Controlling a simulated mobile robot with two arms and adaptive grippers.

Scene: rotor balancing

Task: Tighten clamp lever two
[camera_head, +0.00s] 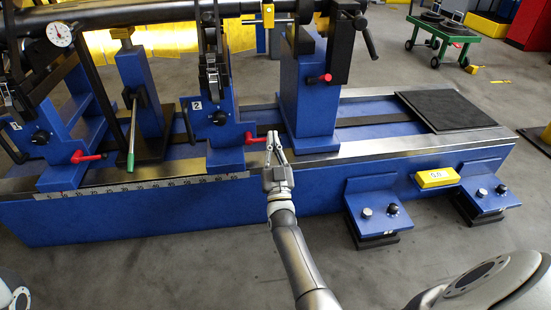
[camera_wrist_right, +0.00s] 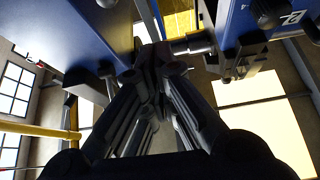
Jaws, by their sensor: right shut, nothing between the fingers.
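The pedestal marked 2 (camera_head: 226,128) stands on the blue machine bed. Its clamp lever two (camera_head: 256,138), with a red handle, sticks out to the right near the pedestal's foot. My right gripper (camera_head: 275,140) is shut and empty, with its fingertips just right of the red handle's end. I cannot tell whether they touch it. In the right wrist view the gripper (camera_wrist_right: 155,58) has its fingers together below a dark and silvery rod (camera_wrist_right: 190,43). The 2 label shows there too (camera_wrist_right: 291,17). My left gripper is not in view.
Pedestal one, with its own red lever (camera_head: 84,156), stands at the left. A green-tipped lever (camera_head: 131,145) hangs between the pedestals. A tall blue stand (camera_head: 308,98) with another red lever (camera_head: 320,79) rises close behind my right gripper.

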